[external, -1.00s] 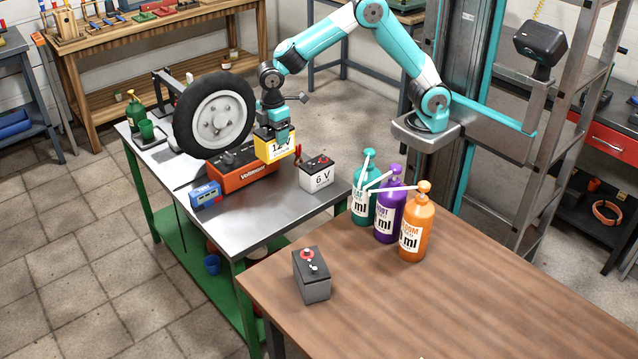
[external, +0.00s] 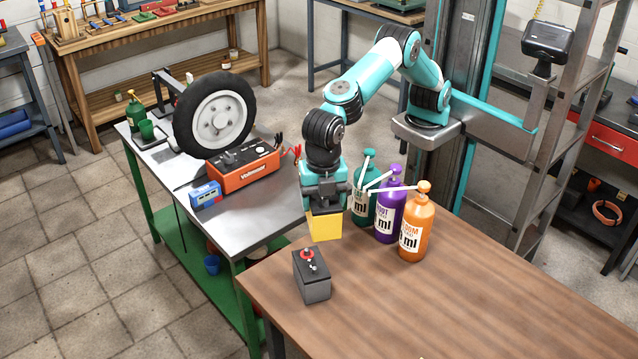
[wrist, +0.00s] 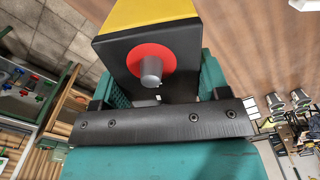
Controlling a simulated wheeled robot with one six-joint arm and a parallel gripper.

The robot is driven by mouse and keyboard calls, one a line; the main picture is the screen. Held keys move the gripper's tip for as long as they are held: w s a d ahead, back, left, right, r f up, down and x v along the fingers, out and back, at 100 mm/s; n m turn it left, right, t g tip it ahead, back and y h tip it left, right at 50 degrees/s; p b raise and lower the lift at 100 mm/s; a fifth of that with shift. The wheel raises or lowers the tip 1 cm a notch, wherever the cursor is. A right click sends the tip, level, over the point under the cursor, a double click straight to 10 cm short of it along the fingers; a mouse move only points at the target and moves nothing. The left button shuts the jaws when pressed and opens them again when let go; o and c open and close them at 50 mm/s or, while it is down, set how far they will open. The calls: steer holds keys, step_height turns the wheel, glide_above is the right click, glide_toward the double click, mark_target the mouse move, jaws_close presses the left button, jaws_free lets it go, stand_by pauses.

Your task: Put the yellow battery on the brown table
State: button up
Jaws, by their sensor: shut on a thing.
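My gripper (external: 324,208) is shut on the yellow battery (external: 325,228) and points down at the far left corner of the brown table (external: 450,305). In the external view only the battery's yellow lower part shows below the jaws. I cannot tell whether it touches the table top. In the wrist view the battery (wrist: 150,14) shows its black top with a red ring and a grey terminal, close against my gripper. The brown table top (wrist: 255,50) also shows there at the right.
A dark grey battery (external: 312,278) stands on the brown table, in front of the yellow one. Teal (external: 364,205), purple (external: 389,215) and orange (external: 415,232) pump bottles stand close to the right. The steel bench (external: 240,215) holds a red-orange charger (external: 243,168). The table's right and front are clear.

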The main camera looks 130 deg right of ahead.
steer(key=s+a+r+n, duration=0.2)
steer(key=s+a+n, duration=0.1)
steer(key=a, duration=0.8)
steer(key=s+a+r+n, duration=0.1)
steer(key=s+a+n, duration=0.2)
steer(key=a, duration=0.7)
step_height(320, 180, down, 20)
steer(key=shift+s+a+r+p, duration=0.1)
steer(key=shift+s+p, duration=0.05)
steer(key=shift+p, duration=1)
steer(key=o, duration=1.6)
steer(key=shift+f, duration=0.3)
